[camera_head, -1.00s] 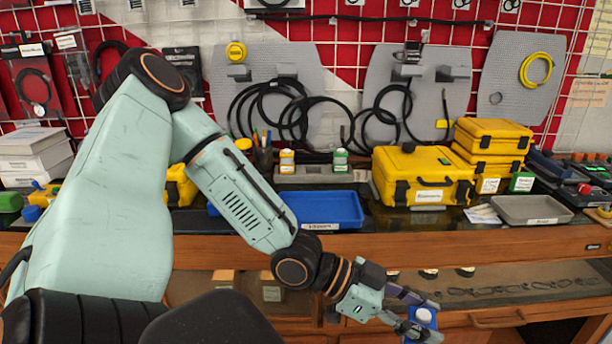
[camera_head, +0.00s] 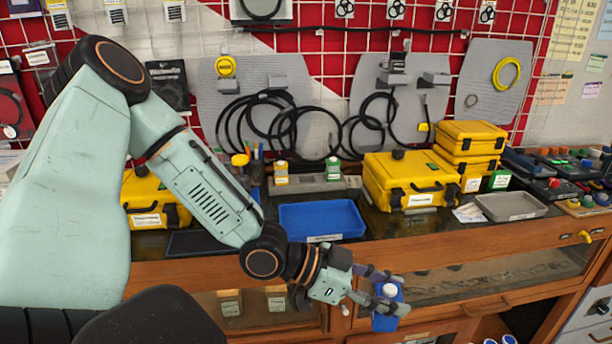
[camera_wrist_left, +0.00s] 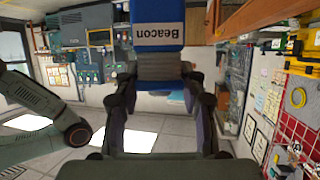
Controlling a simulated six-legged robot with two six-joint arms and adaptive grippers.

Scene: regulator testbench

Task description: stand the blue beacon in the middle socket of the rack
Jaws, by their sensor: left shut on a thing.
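My left gripper (camera_head: 388,291) is shut on the blue beacon (camera_head: 384,321), holding it in front of the bench, below the top's front edge. The beacon is roughly upright with a pale top between the fingers. In the left wrist view the gripper (camera_wrist_left: 160,78) holds the beacon (camera_wrist_left: 158,12), whose white label reads "Beacon". The grey rack (camera_head: 308,186) stands at the back of the bench, behind the blue tray. A yellow beacon (camera_head: 281,173) stands at its left end and a green one (camera_head: 333,169) at its right. The middle between them looks empty. My right gripper is out of view.
The blue tray (camera_head: 322,238) lies empty in front of the rack. Yellow cases (camera_head: 408,190) stand to its right, with a grey tray (camera_head: 512,217) beyond. Another yellow case (camera_head: 150,220) is partly behind my left arm. Black cables hang behind the rack.

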